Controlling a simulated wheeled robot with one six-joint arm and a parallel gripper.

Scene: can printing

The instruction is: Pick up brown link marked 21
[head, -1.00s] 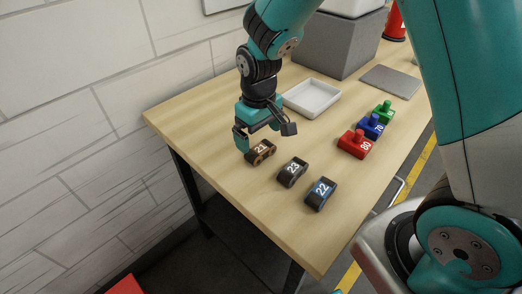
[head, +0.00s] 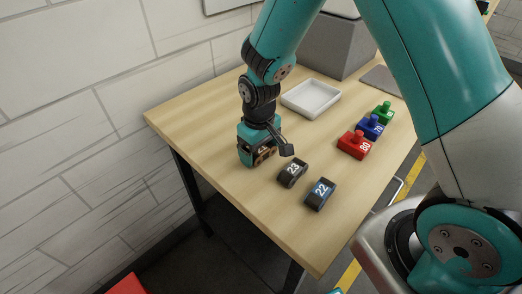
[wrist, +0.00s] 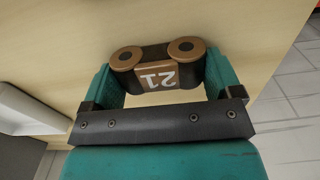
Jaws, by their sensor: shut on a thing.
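The brown link marked 21 (wrist: 156,76) sits between both fingers of my gripper (wrist: 160,78) in the wrist view, with its number upside down there. In the head view my gripper (head: 256,150) is down at the table and mostly covers the link (head: 264,154). My gripper is shut on the link. I cannot tell whether the link still touches the table.
Dark links 23 (head: 292,172) and 22 (head: 320,194) lie to the right of my gripper on the wooden table (head: 215,105). Red (head: 354,146), blue (head: 369,127) and green (head: 383,112) blocks stand farther right. A white tray (head: 311,99) lies behind.

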